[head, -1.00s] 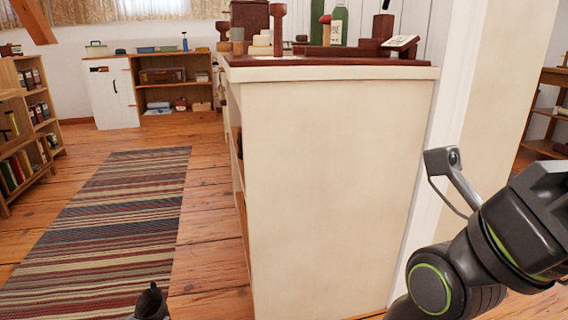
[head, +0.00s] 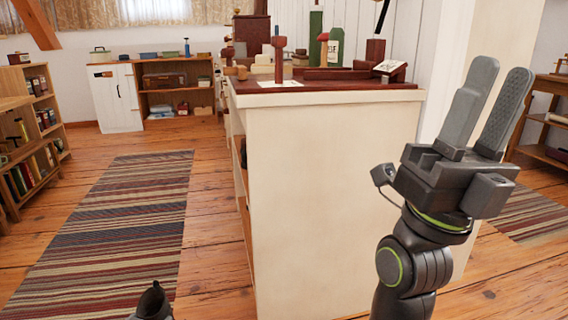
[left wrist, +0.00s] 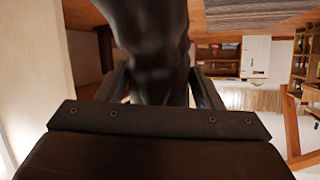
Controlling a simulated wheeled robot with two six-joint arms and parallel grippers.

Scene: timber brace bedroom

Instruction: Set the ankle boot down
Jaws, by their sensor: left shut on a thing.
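The ankle boot (left wrist: 152,45) is dark and fills the upper middle of the left wrist view, between the two fingers of my left gripper (left wrist: 160,80). The left gripper is shut on it. In the head view only the dark upper end of the boot (head: 152,302) shows at the bottom edge, above the floor; the rest is cut off. My right gripper (head: 506,70) is raised at the right of the head view, fingers upward, apart and empty.
A cream cabinet (head: 330,190) with a dark red top holding bottles and tools stands in the middle. A striped rug (head: 120,220) lies on the plank floor at left. A bookcase (head: 35,140) stands far left; a white low cupboard (head: 118,98) with shelves is behind. Floor between rug and cabinet is clear.

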